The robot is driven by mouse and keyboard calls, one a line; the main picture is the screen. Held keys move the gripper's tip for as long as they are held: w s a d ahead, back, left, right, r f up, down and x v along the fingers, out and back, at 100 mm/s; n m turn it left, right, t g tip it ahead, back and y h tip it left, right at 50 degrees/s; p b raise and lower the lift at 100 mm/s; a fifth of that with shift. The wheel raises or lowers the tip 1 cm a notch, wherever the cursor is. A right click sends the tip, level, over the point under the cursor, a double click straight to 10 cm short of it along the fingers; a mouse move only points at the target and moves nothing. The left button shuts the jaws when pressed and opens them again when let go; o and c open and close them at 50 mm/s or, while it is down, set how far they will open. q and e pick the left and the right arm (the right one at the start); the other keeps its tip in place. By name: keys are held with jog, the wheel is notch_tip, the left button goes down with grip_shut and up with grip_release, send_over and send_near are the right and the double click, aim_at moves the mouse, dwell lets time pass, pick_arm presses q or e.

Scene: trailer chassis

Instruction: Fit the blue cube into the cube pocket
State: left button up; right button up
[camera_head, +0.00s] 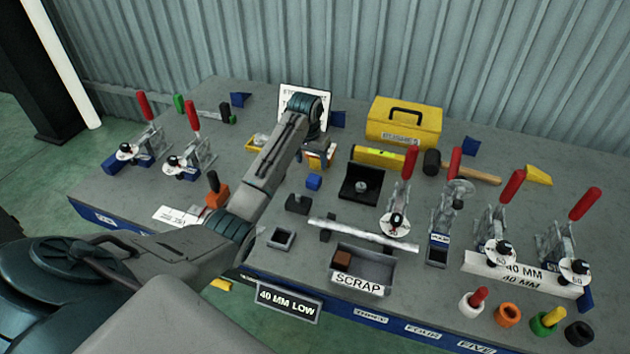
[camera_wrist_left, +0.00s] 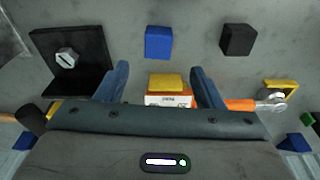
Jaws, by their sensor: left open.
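The blue cube (camera_head: 314,182) lies on the grey bench, just on the near side of my left gripper (camera_head: 318,160). In the left wrist view the blue cube (camera_wrist_left: 158,42) sits beyond the fingertips, apart from them. My left gripper (camera_wrist_left: 160,74) points down with its two blue-grey fingers spread and no cube between them. A small square open-topped holder (camera_head: 270,241), which looks like the cube pocket, stands nearer the front edge, left of the scrap tray. Its inside looks dark and empty. My right gripper is not in view.
A black block (camera_head: 297,203) and a black L-shaped bracket (camera_head: 362,194) flank the cube. A yellow and orange box (camera_wrist_left: 166,82) shows behind the fingers. Toggle clamps (camera_head: 498,225) crowd the right.

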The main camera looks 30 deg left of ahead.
aim_at(314, 178)
pick_arm(q)
jog(key=shift+w+f, duration=0.15)
jog(key=shift+f, duration=0.35)
jog(key=shift+w+f, duration=0.15)
jog(key=shift+f, duration=0.35)
notch_tip(314, 178, down, 4)
jog(key=shift+d+p, duration=0.1)
jog(key=shift+p, duration=0.95)
jog(key=shift+w+f, duration=0.2)
jog(key=shift+f, duration=0.5)
jog(key=shift+r, duration=0.1)
jog(key=c, duration=1.1)
